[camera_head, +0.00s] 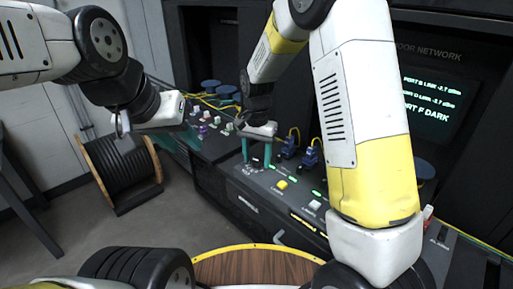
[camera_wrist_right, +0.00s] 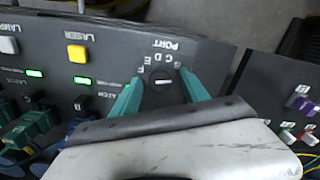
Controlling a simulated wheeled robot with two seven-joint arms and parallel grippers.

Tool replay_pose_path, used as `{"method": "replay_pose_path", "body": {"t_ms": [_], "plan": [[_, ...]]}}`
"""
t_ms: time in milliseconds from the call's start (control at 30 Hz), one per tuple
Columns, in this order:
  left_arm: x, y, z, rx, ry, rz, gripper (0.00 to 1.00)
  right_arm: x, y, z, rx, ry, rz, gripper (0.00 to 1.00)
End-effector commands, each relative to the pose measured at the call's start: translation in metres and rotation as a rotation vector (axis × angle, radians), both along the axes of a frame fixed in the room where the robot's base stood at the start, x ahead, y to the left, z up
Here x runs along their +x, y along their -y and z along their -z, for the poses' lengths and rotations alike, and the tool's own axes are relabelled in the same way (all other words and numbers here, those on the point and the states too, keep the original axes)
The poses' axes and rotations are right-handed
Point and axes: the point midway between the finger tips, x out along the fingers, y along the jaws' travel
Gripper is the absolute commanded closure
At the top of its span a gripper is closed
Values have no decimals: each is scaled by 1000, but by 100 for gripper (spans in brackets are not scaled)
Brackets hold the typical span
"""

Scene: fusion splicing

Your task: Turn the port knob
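The port knob (camera_wrist_right: 162,86) is a small dark round knob with a white pointer line, on the dark panel under the word PORT, with letters around it. My right gripper (camera_wrist_right: 162,76) has its two teal fingers on either side of the knob, apart from each other and straddling it. Whether the fingers touch the knob I cannot tell. In the head view the right gripper (camera_head: 257,158) points down at the panel, and its fingers partly hide the knob. My left gripper (camera_head: 186,138) is over the left part of the console, away from the knob; its finger opening is unclear.
A yellow LASER button (camera_wrist_right: 77,54) and a white LAMP button (camera_wrist_right: 9,46) sit beside the knob. Blue connectors (camera_head: 309,157) with yellow cables stand behind. A screen (camera_head: 432,108) reads PORT F DARK. A cable spool (camera_head: 120,172) stands on the floor at left.

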Motion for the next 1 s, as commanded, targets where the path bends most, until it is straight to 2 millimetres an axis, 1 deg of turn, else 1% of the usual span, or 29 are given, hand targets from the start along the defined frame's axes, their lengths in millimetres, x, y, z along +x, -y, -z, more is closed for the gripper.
{"method": "replay_pose_path", "body": {"t_ms": [33, 167, 200, 267, 467, 667, 867, 1000], "plan": [[0, 0, 0, 0, 0, 0, 64, 0, 0, 0, 0, 0, 0, 57], [0, 0, 0, 0, 0, 0, 64, 0, 0, 0, 0, 0, 0, 82], [0, 0, 0, 0, 0, 0, 64, 0, 0, 0, 0, 0, 0, 90], [0, 0, 0, 0, 0, 0, 64, 0, 0, 0, 0, 0, 0, 100], [0, 0, 0, 0, 0, 0, 64, 0, 0, 0, 0, 0, -7, 100], [0, 0, 0, 0, 0, 0, 64, 0, 0, -1, 1, -1, -64, 100], [0, 0, 0, 0, 0, 0, 64, 0, 0, -1, 1, 0, -192, 100], [0, 0, 0, 0, 0, 0, 64, 0, 0, -1, 1, 0, -316, 100]]}}
